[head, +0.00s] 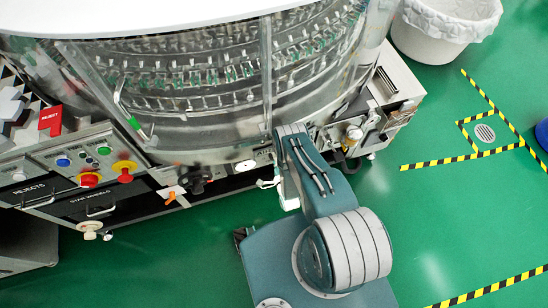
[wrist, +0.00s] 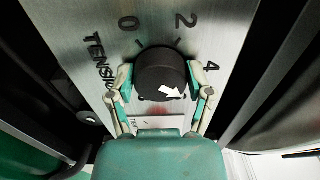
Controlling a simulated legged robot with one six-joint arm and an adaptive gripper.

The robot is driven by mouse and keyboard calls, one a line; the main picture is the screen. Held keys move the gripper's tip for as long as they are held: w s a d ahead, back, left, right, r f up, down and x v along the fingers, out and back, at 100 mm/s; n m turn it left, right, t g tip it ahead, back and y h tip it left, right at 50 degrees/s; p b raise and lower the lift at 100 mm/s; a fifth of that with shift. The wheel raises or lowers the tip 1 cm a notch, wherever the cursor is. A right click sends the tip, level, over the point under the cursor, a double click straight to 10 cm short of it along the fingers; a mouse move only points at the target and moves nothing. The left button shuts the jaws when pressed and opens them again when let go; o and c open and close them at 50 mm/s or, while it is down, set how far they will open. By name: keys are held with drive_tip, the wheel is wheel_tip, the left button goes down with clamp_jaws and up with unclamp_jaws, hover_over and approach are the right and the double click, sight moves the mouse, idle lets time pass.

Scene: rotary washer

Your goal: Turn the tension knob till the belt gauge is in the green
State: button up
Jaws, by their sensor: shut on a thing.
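The tension knob (wrist: 160,68) is round and black, with a white arrow pointing to the lower right in the wrist view. It sits on a metal panel (wrist: 105,22) marked 0, 2 and 4, with the partly cut-off word TENSION at its left. My gripper (wrist: 161,82) has one green and pale finger on each side of the knob, shut on it. A small pale label lies below the knob, partly covered by my gripper. In the head view my arm hides the knob and most of my gripper. I cannot make out the belt gauge in either view.
The large round washer (head: 200,85) stands behind my arm. Left of it is a control panel (head: 75,155) with coloured buttons and drawers. A white lined bin (head: 428,38) stands at the top right.

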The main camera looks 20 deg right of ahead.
drive_tip(key=o, duration=1.1)
drive_tip(key=shift+s+d+f, duration=0.1)
drive_tip(key=shift+d, duration=0.1)
drive_tip(key=shift+o, duration=0.2)
drive_tip(key=shift+a, duration=0.2)
